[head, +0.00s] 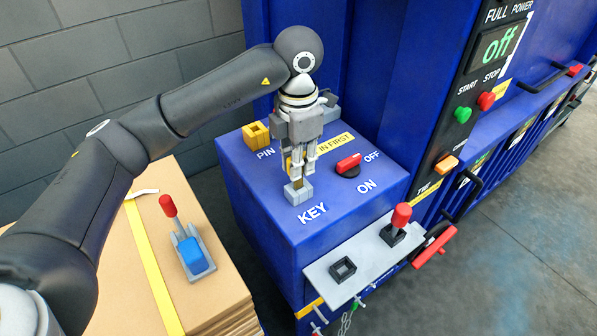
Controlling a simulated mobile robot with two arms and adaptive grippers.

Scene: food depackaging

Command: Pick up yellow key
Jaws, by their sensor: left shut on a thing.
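The yellow key (289,164) shows only in part, as a yellow patch between and behind the fingers of my left gripper (297,172). My left gripper points down over the top of the blue box and is shut on the key. Just below the fingertips is a grey block (298,193), beside the word KEY. The fingers hide most of the key, and I cannot tell whether its lower end is inside the block. My right gripper is not in view.
A yellow block (256,134) stands at PIN, and a red switch (348,164) is at ON/OFF. A grey plate (365,258) with a red-knobbed lever (400,218) juts out in front. A red-and-blue device (191,255) lies on stacked cardboard (140,290) at left.

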